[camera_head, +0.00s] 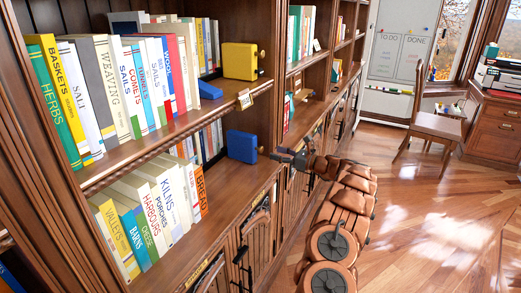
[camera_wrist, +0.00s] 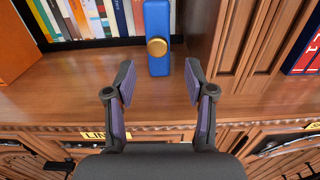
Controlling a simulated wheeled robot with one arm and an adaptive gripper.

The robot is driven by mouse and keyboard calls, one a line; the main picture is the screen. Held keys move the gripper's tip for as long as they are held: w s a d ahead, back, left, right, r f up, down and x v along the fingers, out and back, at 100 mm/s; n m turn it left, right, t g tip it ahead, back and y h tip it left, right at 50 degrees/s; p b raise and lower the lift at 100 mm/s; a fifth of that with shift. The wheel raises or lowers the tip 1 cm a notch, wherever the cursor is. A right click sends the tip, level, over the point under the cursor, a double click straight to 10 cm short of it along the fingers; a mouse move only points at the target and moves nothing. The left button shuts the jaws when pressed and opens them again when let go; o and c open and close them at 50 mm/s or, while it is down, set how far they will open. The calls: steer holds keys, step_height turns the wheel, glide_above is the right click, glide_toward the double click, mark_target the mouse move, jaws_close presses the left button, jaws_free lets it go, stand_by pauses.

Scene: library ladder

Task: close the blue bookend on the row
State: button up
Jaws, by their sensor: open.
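The blue bookend (camera_head: 242,146), a block with a round brass knob, stands upright on the lower shelf. It is to the right of the book row (camera_head: 150,215), with a gap of bare shelf between it and the orange end book (camera_head: 200,190). In the wrist view the bookend (camera_wrist: 157,25) is straight ahead, its knob facing me. My gripper (camera_wrist: 159,82) is open and empty, its fingers either side of the bookend's line but short of it. In the head view my gripper (camera_head: 284,156) is just right of the bookend, by the shelf front.
An orange book face (camera_wrist: 20,45) is at left in the wrist view. A wooden upright (camera_wrist: 235,40) stands close to the bookend's right. A yellow bookend (camera_head: 240,60) and a small blue block (camera_head: 209,90) are on the upper shelf. The floor (camera_head: 430,215) at right is clear.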

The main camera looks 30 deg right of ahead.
mark_target(262, 149)
steer(key=p+x, duration=0.1)
steer(key=x, duration=0.6)
steer(key=shift+s+a+p, duration=0.1)
steer(key=shift+a+p, duration=0.1)
steer(key=shift+p, duration=0.1)
steer(key=shift+w+a, duration=0.15)
steer(key=shift+w, duration=0.25)
jaws_close()
